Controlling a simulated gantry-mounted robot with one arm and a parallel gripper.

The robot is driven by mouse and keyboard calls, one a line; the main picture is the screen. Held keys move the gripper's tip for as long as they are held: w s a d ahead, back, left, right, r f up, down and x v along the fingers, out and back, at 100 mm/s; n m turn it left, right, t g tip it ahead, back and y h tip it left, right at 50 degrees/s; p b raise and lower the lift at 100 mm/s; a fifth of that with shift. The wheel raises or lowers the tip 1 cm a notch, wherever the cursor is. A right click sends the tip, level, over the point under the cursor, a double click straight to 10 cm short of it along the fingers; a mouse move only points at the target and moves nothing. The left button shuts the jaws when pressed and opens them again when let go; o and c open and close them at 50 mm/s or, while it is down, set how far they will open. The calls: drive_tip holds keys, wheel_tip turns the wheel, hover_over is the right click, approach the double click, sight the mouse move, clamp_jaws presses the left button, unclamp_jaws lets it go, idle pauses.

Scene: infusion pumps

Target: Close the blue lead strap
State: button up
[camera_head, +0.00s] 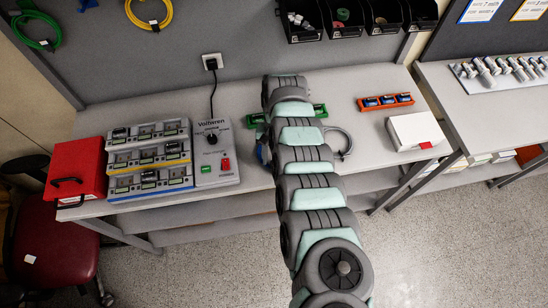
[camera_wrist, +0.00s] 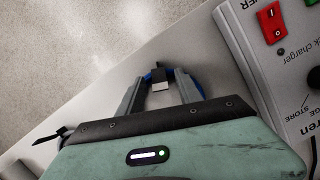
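I cannot tell whether the fingers touch the strap. In the head view, a bit of blue (camera_head: 261,152) shows at the left edge of my arm, and my arm hides the gripper and most of the strap. Whether the strap's ends meet is not clear.
The grey charger unit (camera_head: 215,155) stands left of my arm, beside the pump rack (camera_head: 150,160) and a red case (camera_head: 78,168). A green tray (camera_head: 320,110), a grey cable loop (camera_head: 347,142), an orange tray (camera_head: 386,102) and a white box (camera_head: 413,130) lie to the right.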

drive_tip(key=b+v, duration=0.1)
drive_tip(key=v, duration=0.9)
drive_tip(key=shift+r, duration=0.4)
